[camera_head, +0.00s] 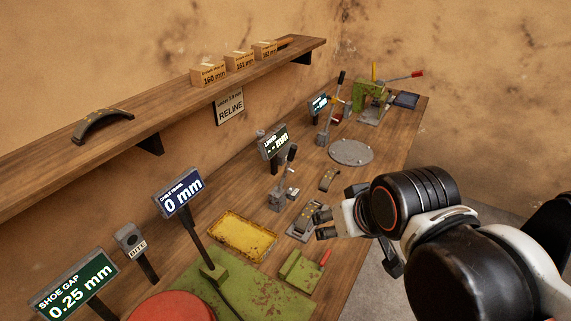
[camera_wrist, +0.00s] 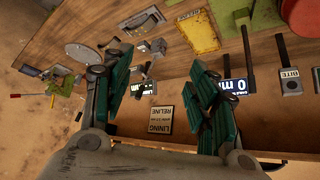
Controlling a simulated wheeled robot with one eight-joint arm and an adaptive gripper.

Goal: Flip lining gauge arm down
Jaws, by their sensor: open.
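The lining gauge (camera_head: 281,196) is a small grey stand on the bench. Its arm (camera_head: 291,162) points up at a slight tilt with a dark knob on top. Its display (camera_head: 274,142) reads "LINING" with dashes and mm. In the wrist view the display (camera_wrist: 145,88) shows upside down between the fingers, partly hidden by the left one. My gripper (camera_head: 322,223) is to the right of and nearer than the gauge, apart from it. In the wrist view my gripper (camera_wrist: 162,95) is open, with green finger pads wide apart and nothing between them.
A green press (camera_head: 371,98) stands at the far end. A shelf (camera_head: 185,117) runs along the wall above.

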